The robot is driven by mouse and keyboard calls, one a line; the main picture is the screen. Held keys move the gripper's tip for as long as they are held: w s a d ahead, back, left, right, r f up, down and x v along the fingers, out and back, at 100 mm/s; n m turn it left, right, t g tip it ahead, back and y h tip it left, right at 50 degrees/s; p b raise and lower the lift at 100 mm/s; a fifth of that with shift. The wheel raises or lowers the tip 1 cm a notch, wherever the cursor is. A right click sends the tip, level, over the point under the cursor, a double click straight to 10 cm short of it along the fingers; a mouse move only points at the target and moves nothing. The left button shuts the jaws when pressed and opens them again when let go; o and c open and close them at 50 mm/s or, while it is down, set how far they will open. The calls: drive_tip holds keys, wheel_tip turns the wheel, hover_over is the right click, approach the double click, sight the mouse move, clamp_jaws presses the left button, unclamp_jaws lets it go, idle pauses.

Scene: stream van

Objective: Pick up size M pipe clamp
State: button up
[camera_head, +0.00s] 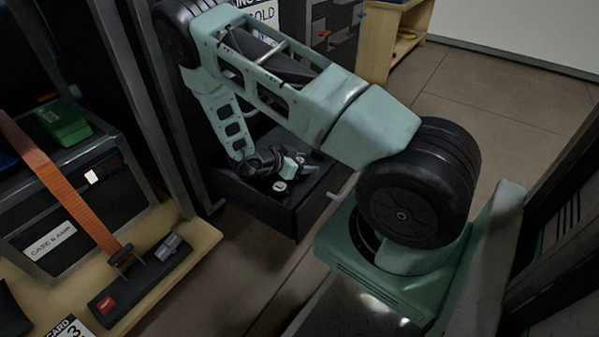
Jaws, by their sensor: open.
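My gripper (291,167) is at the end of my green arm, low over the top of a black drawer-like box (262,204) in the middle of the view. Its jaws are open, and I see nothing held between them. Small round white marks (280,186) show on the box top beside the gripper; their lettering is too small to read. I cannot make out a pipe clamp for certain. The gripper and wrist cover part of the box top, and dark shapes there blend together.
A wooden shelf (205,240) at left bears a dark case (75,215) with an orange strap (62,185) and a green box (63,124). A dark metal post (150,100) stands between shelf and black box. A wooden cabinet (378,45) stands behind. Floor (500,100) is open at upper right.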

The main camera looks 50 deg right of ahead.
drive_tip(key=c, duration=1.2)
